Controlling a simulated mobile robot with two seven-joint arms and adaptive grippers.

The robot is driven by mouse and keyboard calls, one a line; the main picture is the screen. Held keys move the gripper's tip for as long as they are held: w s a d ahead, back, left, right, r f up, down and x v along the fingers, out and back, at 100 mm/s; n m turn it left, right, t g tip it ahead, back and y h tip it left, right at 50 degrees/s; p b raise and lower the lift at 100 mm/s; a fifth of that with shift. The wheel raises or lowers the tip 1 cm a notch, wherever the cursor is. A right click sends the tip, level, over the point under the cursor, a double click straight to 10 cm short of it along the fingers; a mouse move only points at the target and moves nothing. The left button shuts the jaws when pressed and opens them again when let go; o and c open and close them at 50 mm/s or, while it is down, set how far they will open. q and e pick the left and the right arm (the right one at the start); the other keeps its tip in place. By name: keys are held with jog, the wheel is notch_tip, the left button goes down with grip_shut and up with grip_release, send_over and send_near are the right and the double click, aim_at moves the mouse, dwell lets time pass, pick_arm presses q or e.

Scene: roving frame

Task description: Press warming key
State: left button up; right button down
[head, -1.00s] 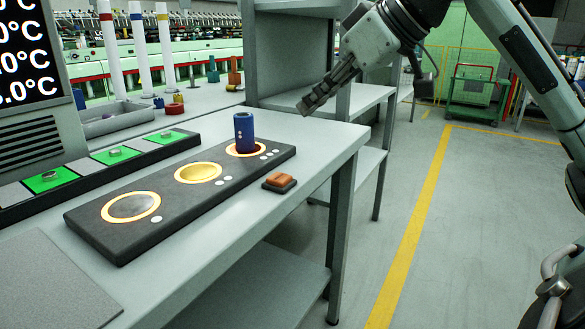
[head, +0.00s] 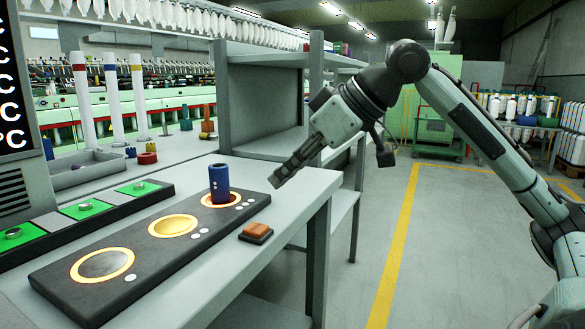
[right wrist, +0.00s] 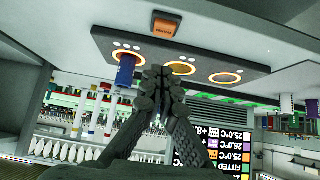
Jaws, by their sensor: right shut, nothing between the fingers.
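The orange key (head: 256,229) sits on a small dark base at the table's right edge, beside a dark panel (head: 122,276). It also shows at the top of the right wrist view (right wrist: 166,24), which is upside down. My right gripper (head: 276,181) is shut and empty, its fingers pointing down and left. In the head view it appears above and slightly right of the key, apart from it. The shut fingertips also show in the right wrist view (right wrist: 161,77). My left gripper is not in view.
The panel has three glowing rings; a blue cylinder (head: 219,182) stands upright on the far one. A strip with green pads (head: 86,210) lies to the left. A grey shelf unit (head: 270,100) rises behind. Open floor (head: 450,250) lies right of the table.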

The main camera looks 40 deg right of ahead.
aim_at(250, 226)
jog(key=p+x, duration=0.1)
jog(key=x, duration=0.4)
jog(key=shift+w+a+f, duration=0.15)
jog(key=shift+w+f, duration=0.15)
jog(key=shift+f, duration=0.5)
jog(key=shift+f+b, duration=0.6)
jog(key=shift+f, duration=0.4)
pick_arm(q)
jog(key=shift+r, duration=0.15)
pick_arm(e)
jog(key=shift+f, duration=0.45)
